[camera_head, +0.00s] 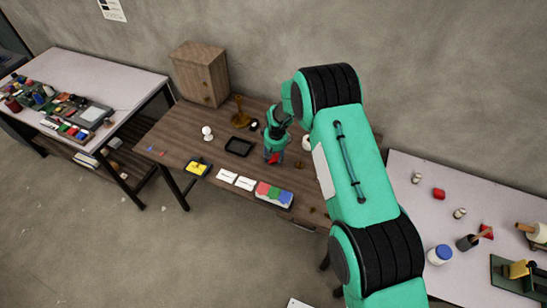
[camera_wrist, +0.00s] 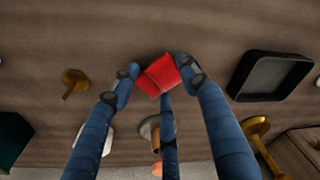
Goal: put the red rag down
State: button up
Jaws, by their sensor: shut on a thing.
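The red rag (camera_wrist: 160,75) is in the wrist view, bunched between the fingertips of my gripper (camera_wrist: 158,82). My gripper is shut on it. In the head view my gripper (camera_head: 273,152) is over the middle of the brown wooden table (camera_head: 165,125), and a bit of the red rag (camera_head: 274,158) shows at its tip. How far the rag is from the table top is hard to tell.
A black tray (camera_head: 239,147) lies left of my gripper. White cards (camera_head: 227,176) and a box of coloured cloths (camera_head: 273,194) lie at the front edge. A brass stand (camera_head: 240,113) and a wooden cabinet (camera_head: 201,73) are at the back. A white figure (camera_head: 207,132) stands left.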

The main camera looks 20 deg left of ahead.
aim_at(275, 160)
jog(key=shift+f, duration=0.35)
jog(key=o, duration=0.8)
jog(key=shift+c, duration=0.2)
jog(key=shift+r, duration=0.15)
notch_tip(275, 160, up, 12)
jog(key=s+d, duration=0.1)
jog(key=shift+f, duration=0.2)
jog(key=shift+s+d, duration=0.1)
dwell(0.6)
